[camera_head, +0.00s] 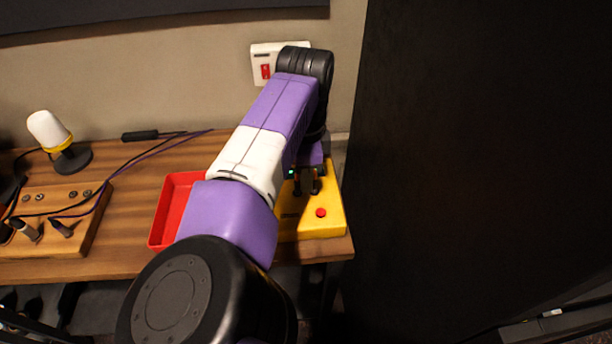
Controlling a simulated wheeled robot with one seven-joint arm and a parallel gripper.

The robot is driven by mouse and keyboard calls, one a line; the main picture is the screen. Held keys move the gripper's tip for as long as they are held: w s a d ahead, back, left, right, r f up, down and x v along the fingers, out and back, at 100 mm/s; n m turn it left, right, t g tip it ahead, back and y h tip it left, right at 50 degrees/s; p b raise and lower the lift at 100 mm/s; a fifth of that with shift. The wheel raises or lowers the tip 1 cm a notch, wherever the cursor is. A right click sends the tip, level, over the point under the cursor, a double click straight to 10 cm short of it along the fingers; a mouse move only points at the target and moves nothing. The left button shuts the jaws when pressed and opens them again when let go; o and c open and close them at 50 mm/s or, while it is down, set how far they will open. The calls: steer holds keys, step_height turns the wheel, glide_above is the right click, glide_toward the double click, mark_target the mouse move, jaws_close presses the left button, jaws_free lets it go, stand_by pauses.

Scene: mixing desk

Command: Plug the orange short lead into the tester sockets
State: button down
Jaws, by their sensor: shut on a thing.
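The yellow tester box (331,222) sits at the right end of the desk. I cannot pick out the orange short lead anywhere in this view. The tester's sockets are hidden or too small to tell, with my arm and gripper over that area.
A red tray (162,212) lies left of the tester, partly behind my arm. A wooden board (84,242) with jacks and dark cables is at the left. A white-topped lamp (47,128) stands behind it. A black panel (470,150) rises on the right. A red-switched wall plate (257,58) is behind.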

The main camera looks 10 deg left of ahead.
steer(key=shift+f, duration=0.6)
steer(key=c, duration=1.4)
jaws_free()
steer(key=shift+c, duration=0.2)
steer(key=shift+r, duration=0.1)
step_height(320, 180, up, 8)
steer(key=shift+f+b, duration=0.2)
steer(key=shift+b, duration=0.35)
